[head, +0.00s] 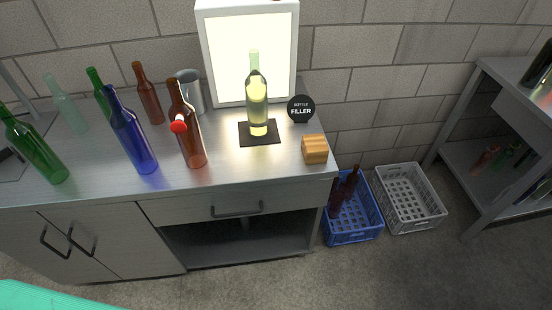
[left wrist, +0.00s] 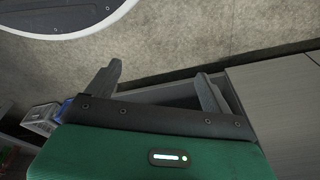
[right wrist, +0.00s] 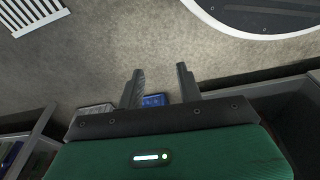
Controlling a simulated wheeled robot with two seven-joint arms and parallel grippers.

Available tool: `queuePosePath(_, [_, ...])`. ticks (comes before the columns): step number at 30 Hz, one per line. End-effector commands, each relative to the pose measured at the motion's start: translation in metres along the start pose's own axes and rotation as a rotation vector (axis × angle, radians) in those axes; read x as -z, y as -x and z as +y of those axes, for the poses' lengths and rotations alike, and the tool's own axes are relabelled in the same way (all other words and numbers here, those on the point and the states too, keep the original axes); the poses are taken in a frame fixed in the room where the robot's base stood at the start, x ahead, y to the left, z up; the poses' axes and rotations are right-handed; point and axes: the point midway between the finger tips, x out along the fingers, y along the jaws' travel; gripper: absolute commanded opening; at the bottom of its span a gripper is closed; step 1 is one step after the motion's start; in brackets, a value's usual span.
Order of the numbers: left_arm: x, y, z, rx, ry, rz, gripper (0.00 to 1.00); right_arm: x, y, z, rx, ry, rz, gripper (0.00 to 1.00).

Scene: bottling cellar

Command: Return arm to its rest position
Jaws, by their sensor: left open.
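My left gripper (left wrist: 158,70) shows in the left wrist view with its two fingers spread wide and nothing between them. Floor and the bench's open lower shelf lie behind the fingers. My right gripper (right wrist: 160,68) shows in the right wrist view with its fingers apart, closer together than the left pair, and empty. Floor and part of the blue crate (right wrist: 153,100) show beyond it. Neither gripper shows in the head view. A teal piece at the bottom left there looks like part of my arm.
The metal bench (head: 228,177) holds several bottles, including a blue one (head: 132,135), a pale lit one (head: 257,100) on a black mat (head: 245,139), and a wooden block (head: 315,150). Blue (head: 352,238) and grey (head: 411,224) crates stand on the floor at right, beside a shelf (head: 480,110).

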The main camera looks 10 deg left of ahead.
Motion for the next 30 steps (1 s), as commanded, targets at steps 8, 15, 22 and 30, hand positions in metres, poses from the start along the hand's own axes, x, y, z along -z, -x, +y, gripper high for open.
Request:
queuePosePath(8, [-0.090, -0.059, 0.004, -0.005, -0.011, -0.054, 0.85, -0.090, -0.059, -0.004, 0.005, 0.011, -0.054, 0.36])
queuePosePath(15, [-0.164, -0.080, 0.004, -0.007, -0.019, -0.085, 0.85, -0.164, -0.080, -0.004, 0.007, 0.019, -0.085, 0.36])
queuePosePath(22, [-0.193, -0.084, 0.004, -0.008, -0.023, -0.094, 0.85, -0.193, -0.084, -0.004, 0.008, 0.023, -0.094, 0.36])
queuePosePath(30, [-0.193, -0.084, 0.004, -0.008, -0.023, -0.094, 0.85, -0.193, -0.084, -0.004, 0.008, 0.023, -0.094, 0.36])
